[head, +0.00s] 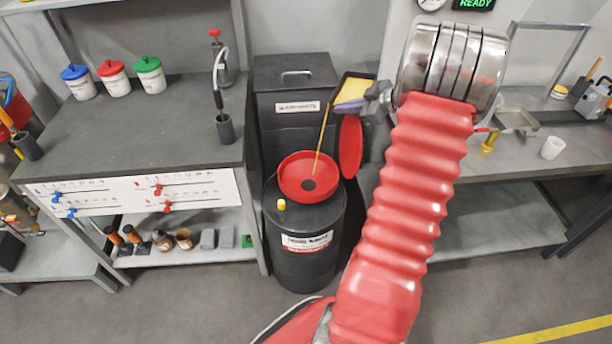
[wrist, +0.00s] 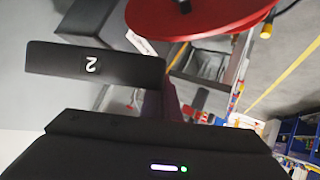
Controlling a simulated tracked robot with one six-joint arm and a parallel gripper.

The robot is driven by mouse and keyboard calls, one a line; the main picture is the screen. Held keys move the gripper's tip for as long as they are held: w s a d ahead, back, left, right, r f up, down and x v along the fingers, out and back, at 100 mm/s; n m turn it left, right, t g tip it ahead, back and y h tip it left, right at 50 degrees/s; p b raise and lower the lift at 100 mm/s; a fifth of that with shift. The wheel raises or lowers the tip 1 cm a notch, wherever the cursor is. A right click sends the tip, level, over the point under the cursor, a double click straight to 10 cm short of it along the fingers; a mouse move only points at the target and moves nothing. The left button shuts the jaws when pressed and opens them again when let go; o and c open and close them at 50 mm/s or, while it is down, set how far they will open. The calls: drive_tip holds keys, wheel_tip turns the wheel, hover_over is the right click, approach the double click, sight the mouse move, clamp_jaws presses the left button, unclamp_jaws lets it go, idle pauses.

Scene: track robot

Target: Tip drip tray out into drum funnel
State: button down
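The drip tray (head: 342,101) is a dark, shallow tray with yellowish liquid inside, tilted above the drum in the head view. A thin amber stream runs from its low left edge into the red drum funnel (head: 291,184). The funnel sits on the black drum (head: 300,255), with its round red lid (head: 351,147) standing open on the right. My gripper (head: 376,98) is at the tray's right edge and appears shut on it; its fingers are small and partly hidden. In the wrist view a red disc (wrist: 190,14) shows above a dark panel marked 2 (wrist: 95,66); I cannot tell whether that panel is tray.
A dark bin (head: 292,75) stands behind the drum. The left bench (head: 150,135) holds lidded pots and a flexible-neck tool. The right bench (head: 500,158) holds a metal tray and a white cup (head: 552,147). A yellow cap (head: 281,204) sits on the drum top.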

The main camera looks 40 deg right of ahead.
drive_tip(key=shift+w+a+f+n+h+p, duration=0.15)
drive_tip(key=shift+a+f+n+h+p, duration=0.3)
drive_tip(key=shift+a+p, duration=0.3)
idle(0.6)
drive_tip(key=shift+a+f+h, duration=0.25)
drive_tip(key=shift+f, duration=0.1)
drive_tip(key=shift+a+f+g, duration=0.2)
drive_tip(key=shift+f+g, duration=0.05)
drive_tip(key=shift+g, duration=0.05)
drive_tip(key=shift+w+a+f+n+h+p, duration=0.1)
drive_tip(key=shift+a+f+n+h+p, duration=0.25)
drive_tip(key=shift+f, duration=0.15)
drive_tip(key=shift+a+f, duration=0.15)
drive_tip(key=shift+f, duration=0.1)
